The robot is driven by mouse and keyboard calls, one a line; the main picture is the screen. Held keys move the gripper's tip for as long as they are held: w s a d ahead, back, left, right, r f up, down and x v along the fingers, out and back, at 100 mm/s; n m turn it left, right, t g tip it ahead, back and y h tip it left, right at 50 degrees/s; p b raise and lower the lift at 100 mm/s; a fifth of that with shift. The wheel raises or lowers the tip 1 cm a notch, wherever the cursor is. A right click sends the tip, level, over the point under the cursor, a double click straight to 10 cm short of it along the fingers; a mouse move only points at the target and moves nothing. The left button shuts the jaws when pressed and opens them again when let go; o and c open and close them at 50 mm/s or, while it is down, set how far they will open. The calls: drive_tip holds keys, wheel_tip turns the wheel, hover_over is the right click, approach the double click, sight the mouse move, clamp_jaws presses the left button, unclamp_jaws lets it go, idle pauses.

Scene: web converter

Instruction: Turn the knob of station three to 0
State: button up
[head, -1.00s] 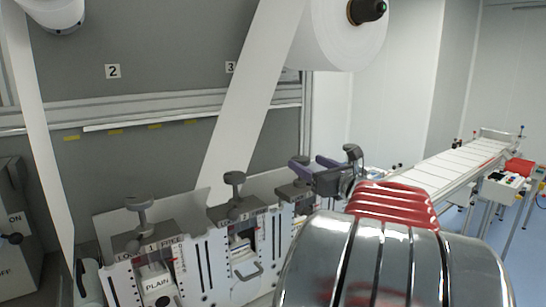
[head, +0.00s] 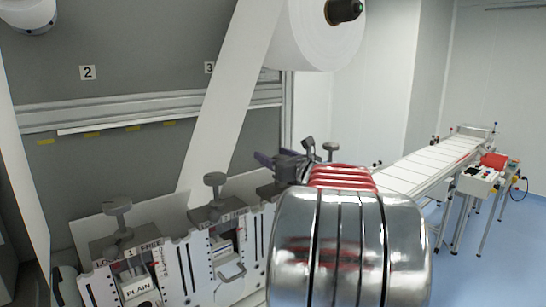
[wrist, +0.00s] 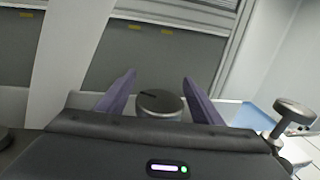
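In the wrist view a round grey knob (wrist: 160,101) with a short dark mark on the left of its top stands between the two purple fingers of my gripper (wrist: 158,80). By its place in the row it is station three's knob. The fingers are apart, with a gap to the knob on each side. In the head view my gripper (head: 268,160) hovers over the third station (head: 268,192) and hides most of that knob. I cannot read the scale around it.
Neighbouring knobs stand at left (head: 215,180), further left (head: 118,207), and right (head: 331,148); the right one also shows in the wrist view (wrist: 294,112). A slanted white web (head: 225,110) runs down behind the row from a large roll (head: 325,35). A conveyor (head: 430,165) stands right.

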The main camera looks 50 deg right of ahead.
drive_tip(key=c, duration=0.9)
drive_tip(key=shift+a, duration=0.1)
drive_tip(key=shift+c, duration=0.2)
drive_tip(key=shift+r, duration=0.1)
drive_tip(key=shift+w+a+n+t+y, duration=0.15)
drive_tip(key=shift+n+t+y, duration=0.15)
drive_tip(key=shift+n+y, duration=0.7)
